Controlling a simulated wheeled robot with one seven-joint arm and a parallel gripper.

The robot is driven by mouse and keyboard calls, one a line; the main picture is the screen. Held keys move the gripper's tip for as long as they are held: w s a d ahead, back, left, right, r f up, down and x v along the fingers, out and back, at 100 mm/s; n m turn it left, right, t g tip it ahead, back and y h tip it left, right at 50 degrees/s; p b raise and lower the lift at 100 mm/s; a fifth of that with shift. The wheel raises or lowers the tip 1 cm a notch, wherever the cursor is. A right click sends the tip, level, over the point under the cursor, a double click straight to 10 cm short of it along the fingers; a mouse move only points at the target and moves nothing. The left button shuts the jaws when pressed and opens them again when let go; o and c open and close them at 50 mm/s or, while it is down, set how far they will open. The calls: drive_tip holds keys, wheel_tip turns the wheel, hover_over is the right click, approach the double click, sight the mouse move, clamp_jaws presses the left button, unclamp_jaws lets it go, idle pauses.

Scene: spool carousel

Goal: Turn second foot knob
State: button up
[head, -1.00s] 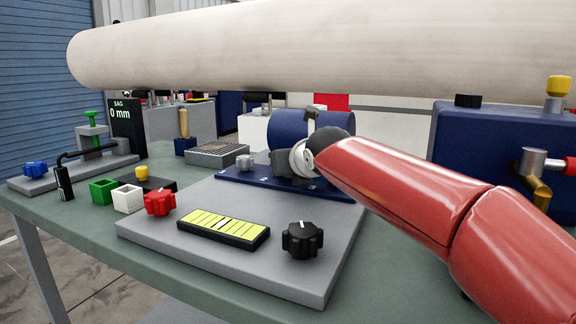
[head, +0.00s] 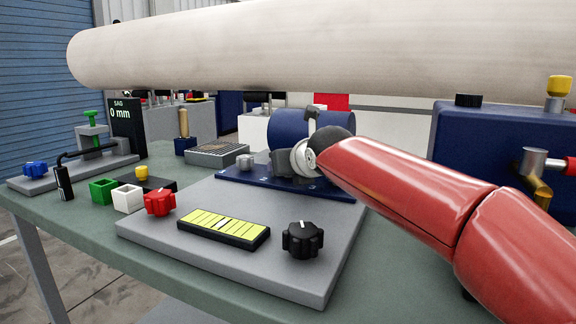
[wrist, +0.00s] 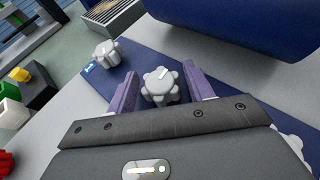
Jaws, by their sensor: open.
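Light grey lobed foot knobs stand in a row on a blue base plate (head: 228,176). In the wrist view, one knob (wrist: 160,86) with a white pointer line sits between the two purple fingers of my gripper (wrist: 158,88). The fingers are open, one on each side, and I cannot tell whether either touches it. Another knob (wrist: 106,54), beside a small blue label, stands to the left. A third knob (wrist: 294,146) is partly hidden at lower right. In the head view my gripper (head: 283,166) is low over the plate and hides the knob between its fingers.
A blue cylinder (head: 288,126) stands close behind the knobs. A grey panel (head: 170,232) in front carries a red knob (head: 159,202), a yellow striped gauge (head: 222,229) and a black knob (head: 302,240). A large pale roll (head: 300,48) spans above. A sag display (head: 121,118) reads 0 mm.

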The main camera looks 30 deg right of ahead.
drive_tip(key=v, duration=0.7)
drive_tip(key=shift+s+r+b, duration=0.15)
drive_tip(key=shift+s+b, duration=0.2)
